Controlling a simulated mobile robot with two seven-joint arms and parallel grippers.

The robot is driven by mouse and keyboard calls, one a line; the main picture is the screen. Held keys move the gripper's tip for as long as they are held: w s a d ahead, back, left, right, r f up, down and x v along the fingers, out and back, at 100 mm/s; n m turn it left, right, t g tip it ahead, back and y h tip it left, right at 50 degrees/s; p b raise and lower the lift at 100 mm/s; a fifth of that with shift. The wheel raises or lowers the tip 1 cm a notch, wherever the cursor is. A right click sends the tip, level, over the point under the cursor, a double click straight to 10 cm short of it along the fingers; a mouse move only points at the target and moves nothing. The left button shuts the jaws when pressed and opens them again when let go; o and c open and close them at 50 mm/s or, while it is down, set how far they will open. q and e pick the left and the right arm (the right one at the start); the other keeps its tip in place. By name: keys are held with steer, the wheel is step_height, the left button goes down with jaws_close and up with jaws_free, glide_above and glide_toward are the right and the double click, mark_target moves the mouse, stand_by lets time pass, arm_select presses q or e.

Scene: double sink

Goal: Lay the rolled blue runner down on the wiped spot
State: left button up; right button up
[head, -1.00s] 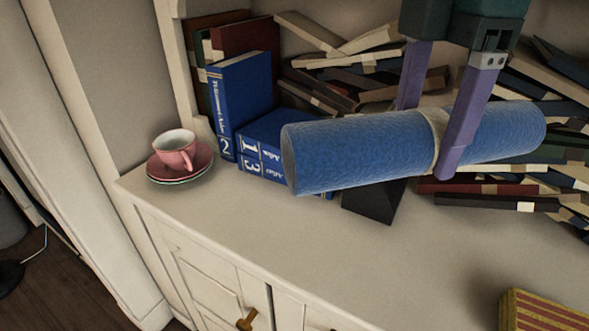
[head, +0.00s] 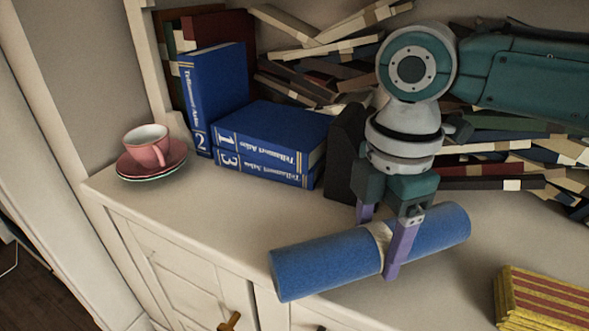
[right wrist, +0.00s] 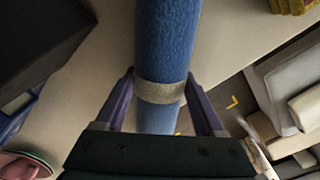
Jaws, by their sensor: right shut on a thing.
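The rolled blue runner (head: 325,263) has a pale band (head: 381,243) around its middle. My right gripper (head: 378,250) is shut on it at the band, with one purple finger on each side. The roll lies slantwise over the front part of the white cabinet top (head: 235,225), its left end by the front edge. I cannot tell whether it touches the surface. In the right wrist view the roll (right wrist: 167,40) runs between the fingers (right wrist: 160,98). No wiped spot can be told apart on the cabinet top. My left gripper is not in view.
A pink cup (head: 147,145) on stacked saucers (head: 150,168) stands at the left. Blue atlases (head: 270,140) and a dark bookend (head: 344,155) stand behind. Several books are heaped (head: 490,150) at the back right. A yellow-and-red striped stack (head: 540,300) lies at the front right.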

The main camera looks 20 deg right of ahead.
steer(key=shift+w+r, duration=0.1)
steer(key=o, duration=1.6)
